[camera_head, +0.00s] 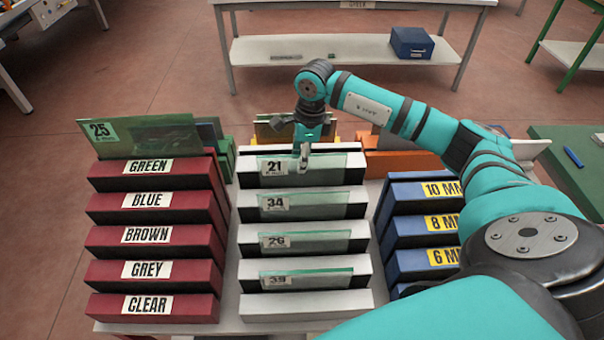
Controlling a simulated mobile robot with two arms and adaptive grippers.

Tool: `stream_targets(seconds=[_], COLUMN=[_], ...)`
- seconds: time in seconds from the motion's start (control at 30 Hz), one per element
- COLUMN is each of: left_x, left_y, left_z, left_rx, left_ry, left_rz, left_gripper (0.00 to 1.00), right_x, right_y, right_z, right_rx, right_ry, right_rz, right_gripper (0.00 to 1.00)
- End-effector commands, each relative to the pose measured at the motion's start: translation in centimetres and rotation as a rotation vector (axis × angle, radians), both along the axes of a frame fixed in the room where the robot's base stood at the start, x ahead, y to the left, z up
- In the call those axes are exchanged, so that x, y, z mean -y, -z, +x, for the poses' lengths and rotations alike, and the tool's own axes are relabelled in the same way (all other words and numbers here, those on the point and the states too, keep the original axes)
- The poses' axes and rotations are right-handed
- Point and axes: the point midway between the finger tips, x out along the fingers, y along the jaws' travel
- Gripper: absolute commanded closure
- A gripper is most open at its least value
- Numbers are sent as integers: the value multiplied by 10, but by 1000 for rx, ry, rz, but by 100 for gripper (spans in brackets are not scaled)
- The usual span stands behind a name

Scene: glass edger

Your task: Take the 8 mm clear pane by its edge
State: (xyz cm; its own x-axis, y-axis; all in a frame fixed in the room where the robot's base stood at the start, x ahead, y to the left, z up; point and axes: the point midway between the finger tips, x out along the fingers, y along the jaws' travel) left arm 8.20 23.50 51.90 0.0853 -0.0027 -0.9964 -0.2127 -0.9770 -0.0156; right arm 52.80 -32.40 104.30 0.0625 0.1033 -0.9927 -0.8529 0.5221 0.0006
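Several panes stand in the white slotted rack in the middle, tagged 21 (325,166), 34 (325,203), 26 (322,238) and 39 (320,275). The small print under the numbers is too small to read, so I cannot tell which is the 8 mm clear one. A green pane tagged 25 (160,136) stands in the GREEN slot of the red rack. My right gripper (304,156) points down at the upper edge of pane 21, in front of its middle. I cannot tell whether its fingers touch or hold the pane. My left gripper is out of view.
The red rack (150,238) at left is labelled GREEN, BLUE, BROWN, GREY and CLEAR. The blue rack (405,230) at right is labelled 10, 8 and 6 MM, partly hidden by my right arm. Orange blocks (400,160) stand behind. A bench with a blue box (411,43) is farther back.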

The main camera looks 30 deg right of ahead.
Motion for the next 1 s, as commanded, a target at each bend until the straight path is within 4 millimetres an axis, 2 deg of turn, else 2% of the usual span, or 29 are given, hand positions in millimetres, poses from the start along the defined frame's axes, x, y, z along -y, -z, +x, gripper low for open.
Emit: stream_targets(seconds=[0.2,0.47,1.0], left_x=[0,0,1], left_y=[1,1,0], left_z=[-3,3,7], left_rx=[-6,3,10], left_ry=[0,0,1], left_rz=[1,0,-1], left_gripper=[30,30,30], right_x=[0,0,0], right_y=[1,1,-2], right_z=[0,0,1], right_rx=[0,1,5], right_ry=[0,0,1], right_rz=[0,-1,1], right_gripper=[67,100,100])
